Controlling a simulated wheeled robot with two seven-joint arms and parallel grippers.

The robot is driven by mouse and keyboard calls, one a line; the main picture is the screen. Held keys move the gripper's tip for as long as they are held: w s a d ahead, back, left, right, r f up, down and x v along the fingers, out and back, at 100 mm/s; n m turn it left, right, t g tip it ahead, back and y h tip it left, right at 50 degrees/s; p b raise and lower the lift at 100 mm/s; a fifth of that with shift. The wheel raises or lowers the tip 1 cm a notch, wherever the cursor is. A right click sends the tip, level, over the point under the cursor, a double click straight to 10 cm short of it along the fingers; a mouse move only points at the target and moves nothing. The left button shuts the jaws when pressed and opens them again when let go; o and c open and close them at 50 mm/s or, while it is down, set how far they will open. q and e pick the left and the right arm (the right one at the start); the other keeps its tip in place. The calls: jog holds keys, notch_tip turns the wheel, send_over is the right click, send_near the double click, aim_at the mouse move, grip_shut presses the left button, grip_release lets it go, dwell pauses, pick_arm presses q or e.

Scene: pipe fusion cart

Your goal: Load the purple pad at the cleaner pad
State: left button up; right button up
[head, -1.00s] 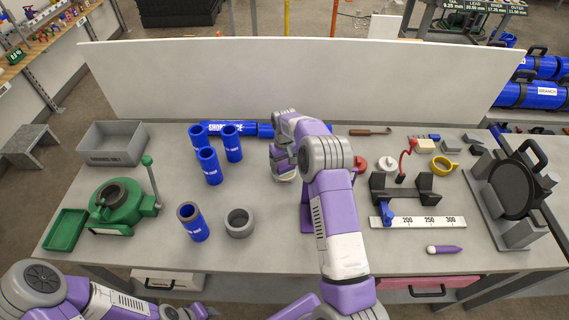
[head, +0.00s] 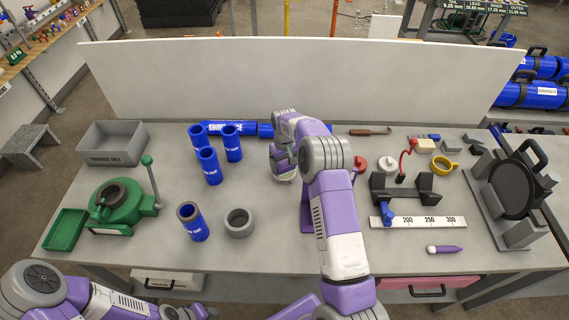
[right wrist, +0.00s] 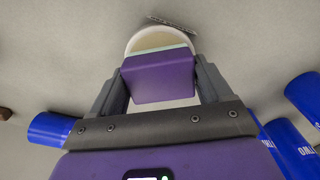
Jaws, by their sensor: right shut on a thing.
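My right gripper (head: 283,165) is above the middle of the bench, seen from behind its arm. In the right wrist view my right gripper (right wrist: 160,95) is shut on a purple pad (right wrist: 160,80), a block with a pale teal strip along its far edge. Just beyond the strip is a round cream-coloured disc (right wrist: 155,41), which looks like the cleaner pad. The purple pad covers part of the disc, and I cannot tell whether they touch. In the head view my gripper hides most of this spot.
Several blue pipes (head: 209,168) stand left of my right gripper, with a grey ring (head: 239,222) in front. A green device (head: 120,203) and grey bin (head: 112,144) are at the left. A clamp with a ruler (head: 418,222), a purple marker (head: 446,249) and a black disc (head: 513,187) are at the right.

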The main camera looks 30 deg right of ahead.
aim_at(284, 163)
jog(key=shift+s+f, duration=0.1)
jog(key=shift+r+p, duration=2.15)
jog(key=shift+r, duration=1.45)
notch_tip(284, 163, up, 15)
jog(key=p, duration=0.7)
jog(key=s+a+f+b, duration=1.4)
jog(key=a+f+b, duration=0.2)
jog(key=a+b, duration=0.1)
jog(key=shift+s+a+f+n+b, duration=0.25)
jog(key=shift+s+n+b, duration=0.1)
jog(key=shift+b, duration=0.1)
